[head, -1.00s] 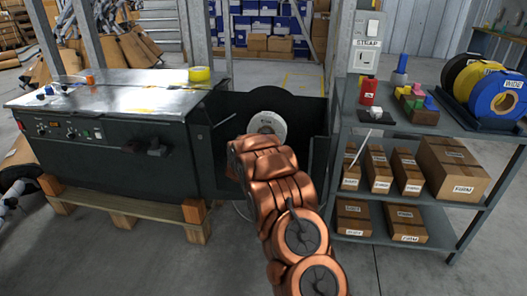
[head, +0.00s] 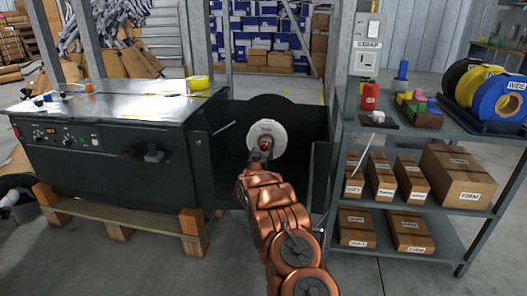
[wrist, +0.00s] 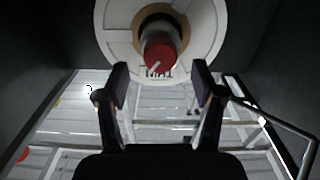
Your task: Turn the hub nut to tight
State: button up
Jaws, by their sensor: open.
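The hub nut is a red knob (wrist: 160,54) with a pale line on its face, at the middle of a white reel disc (wrist: 112,30). In the head view the red nut (head: 264,146) shows small at the centre of the white disc (head: 278,130), on a black round plate. My gripper (wrist: 160,78) is open and empty. Its two fingertips are just below the nut in the wrist view, one to each side, and I see no contact. In the head view my gripper (head: 260,157) is in front of the disc, partly hidden by my own wrist.
The disc sits in a dark open bay (head: 315,125) with walls on both sides. A dark bench machine (head: 110,150) stands left. A grey shelf (head: 400,205) with boxes, spools and coloured blocks stands close on the right.

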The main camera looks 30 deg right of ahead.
aim_at(264, 148)
jog(key=shift+w+d+f, duration=0.2)
jog(key=shift+w+d, duration=0.25)
jog(key=shift+w, duration=0.1)
jog(key=shift+b+x, duration=0.45)
jog(key=shift+x, duration=0.7)
jog(key=shift+r, duration=0.2)
jog(key=shift+c, duration=0.3)
jog(key=c, duration=1.1)
